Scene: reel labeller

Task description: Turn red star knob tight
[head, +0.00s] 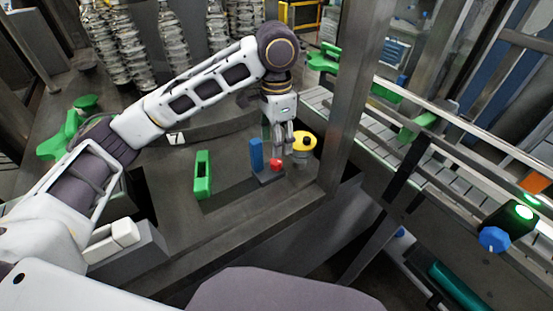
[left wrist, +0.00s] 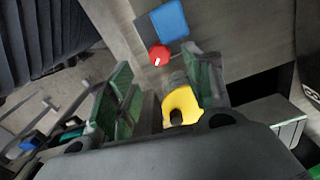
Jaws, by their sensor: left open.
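The red knob (head: 277,164) sits low on a small grey block beside an upright blue piece (head: 256,154). In the left wrist view the red knob (left wrist: 159,55) has a small white mark and lies beyond the fingertips, next to the blue piece (left wrist: 168,20). My left gripper (head: 283,140) points down just above and behind the red knob, close to a yellow round part (head: 304,142). In the left wrist view my left gripper (left wrist: 160,85) is open, with green-faced fingers apart and no thing clearly held. My right gripper is not in view.
A green upright handle (head: 203,174) stands left of the blue piece. A metal post (head: 352,90) rises right of the yellow part. A conveyor (head: 450,165) runs on the right, with a blue knob (head: 494,239) at its near end. The deck in front is clear.

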